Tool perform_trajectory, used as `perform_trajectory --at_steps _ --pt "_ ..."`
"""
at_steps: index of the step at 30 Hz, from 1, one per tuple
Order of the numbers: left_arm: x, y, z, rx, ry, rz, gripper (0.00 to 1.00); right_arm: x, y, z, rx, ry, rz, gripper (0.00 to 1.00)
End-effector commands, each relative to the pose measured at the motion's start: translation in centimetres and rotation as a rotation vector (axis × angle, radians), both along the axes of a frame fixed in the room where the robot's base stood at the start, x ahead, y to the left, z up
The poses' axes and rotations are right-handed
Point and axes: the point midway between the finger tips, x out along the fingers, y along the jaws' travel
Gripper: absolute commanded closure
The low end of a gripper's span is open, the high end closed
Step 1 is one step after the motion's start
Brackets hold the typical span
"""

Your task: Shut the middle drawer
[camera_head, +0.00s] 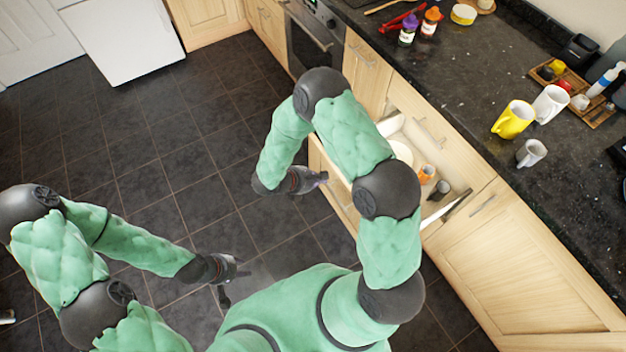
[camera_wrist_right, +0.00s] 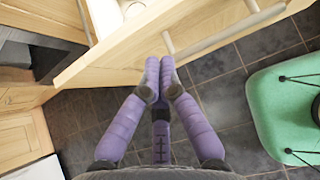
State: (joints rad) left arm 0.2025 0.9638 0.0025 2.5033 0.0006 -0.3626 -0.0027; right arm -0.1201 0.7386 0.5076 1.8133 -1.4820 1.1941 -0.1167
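The middle drawer (camera_head: 340,188) stands pulled out from the wooden cabinet, below a shut drawer; my right arm hides part of it. A white bowl and small cups sit inside. In the right wrist view, its wooden front (camera_wrist_right: 125,60) carries a pale bar handle (camera_wrist_right: 225,35). My right gripper (camera_head: 318,180) is on the outer side of this front. In the right wrist view its purple fingers (camera_wrist_right: 160,68) meet at the tips, with nothing between them, close to the front and handle; contact is unclear. My left gripper (camera_head: 236,282) is open and empty above the floor.
The dark granite worktop (camera_head: 470,70) holds a yellow mug (camera_head: 513,119), a white mug (camera_head: 551,103), a grey cup (camera_head: 531,153) and bottles. An oven (camera_head: 312,40) stands beyond the drawers. The tiled floor (camera_head: 170,150) to the left is clear.

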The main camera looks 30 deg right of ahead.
Motion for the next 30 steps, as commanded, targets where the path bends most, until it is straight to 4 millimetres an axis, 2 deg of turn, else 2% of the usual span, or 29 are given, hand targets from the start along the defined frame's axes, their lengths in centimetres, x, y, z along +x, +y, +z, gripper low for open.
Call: perform_trajectory --at_steps 3,9,25,30 --pt "0.0 0.0 -0.7 0.000 0.000 0.000 0.60 0.0 -1.5 -1.5 0.001 0.003 -0.003 1.00" --pt "0.0 0.0 -1.2 0.000 0.000 0.000 0.60 0.2 -2.9 -2.7 0.001 0.001 -0.001 1.00" --pt "0.0 0.0 -1.3 0.000 0.000 0.000 0.60 0.2 -3.4 -3.0 0.001 0.001 -0.001 1.00" --pt "0.0 0.0 -1.6 0.000 0.000 0.000 0.60 0.3 -4.6 -3.1 0.000 -0.001 -0.003 1.00"
